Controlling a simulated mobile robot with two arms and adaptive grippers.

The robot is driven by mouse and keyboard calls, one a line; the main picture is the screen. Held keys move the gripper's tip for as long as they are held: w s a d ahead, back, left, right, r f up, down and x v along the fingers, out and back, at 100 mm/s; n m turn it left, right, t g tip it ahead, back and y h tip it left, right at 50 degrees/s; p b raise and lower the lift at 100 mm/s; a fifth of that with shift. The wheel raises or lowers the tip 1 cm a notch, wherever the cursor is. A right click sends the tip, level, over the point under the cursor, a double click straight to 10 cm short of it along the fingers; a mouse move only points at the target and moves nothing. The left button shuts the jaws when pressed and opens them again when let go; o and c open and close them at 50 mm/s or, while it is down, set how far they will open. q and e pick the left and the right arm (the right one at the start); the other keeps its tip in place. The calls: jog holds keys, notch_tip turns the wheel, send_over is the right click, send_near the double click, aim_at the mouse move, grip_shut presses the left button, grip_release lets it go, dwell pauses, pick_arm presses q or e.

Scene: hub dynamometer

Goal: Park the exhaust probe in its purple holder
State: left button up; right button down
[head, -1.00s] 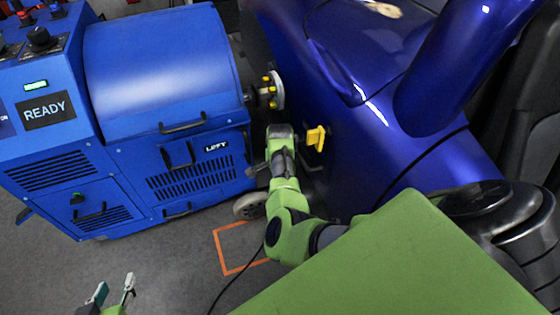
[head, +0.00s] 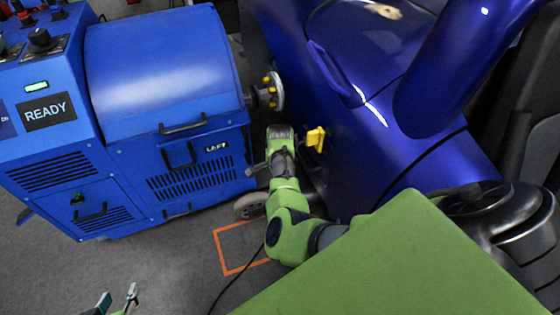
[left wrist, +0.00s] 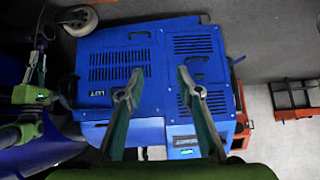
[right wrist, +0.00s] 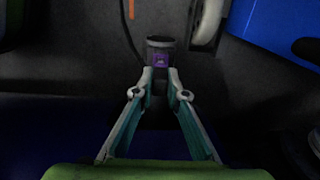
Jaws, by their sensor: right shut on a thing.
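In the right wrist view, my right gripper (right wrist: 160,85) is shut, its fingertips on a dark, short cylinder with a purple patch, apparently the exhaust probe (right wrist: 160,48). In the head view the right arm reaches down between the blue machine and the blue car. Its fingers and most of what they hold are hidden there. My left gripper (head: 117,302) is open and empty at the lower left of the head view; its spread fingers also show in the left wrist view (left wrist: 157,84). I cannot make out the purple holder in any view.
A blue machine (head: 155,65) marked READY and LEFT stands left of the blue car (head: 360,150). A yellow part (head: 316,138) sits on the car's side near my right arm. An orange outline (head: 221,253) marks the grey floor, where a black cable (head: 233,283) runs.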

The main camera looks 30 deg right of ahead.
pick_arm(q)
jog(key=shift+s+a+f+g, duration=0.2)
jog(key=shift+s+f+g, duration=0.15)
jog(key=shift+s, duration=0.2)
pick_arm(e)
jog(key=shift+r, duration=0.1)
pick_arm(q)
jog(key=shift+s+f, duration=0.1)
jog(key=shift+s, duration=0.1)
jog(key=shift+s+a+f, duration=0.1)
jog(key=shift+s, duration=0.05)
jog(key=shift+s+a+f+g, duration=0.1)
jog(key=shift+s+f+g, duration=0.05)
jog(key=shift+s+g, duration=0.1)
jog(key=shift+a+y, duration=0.1)
jog(key=shift+y, duration=0.2)
jog(key=shift+s+f, duration=0.1)
jog(key=shift+s, duration=0.05)
pick_arm(e)
jog(key=shift+r, duration=0.1)
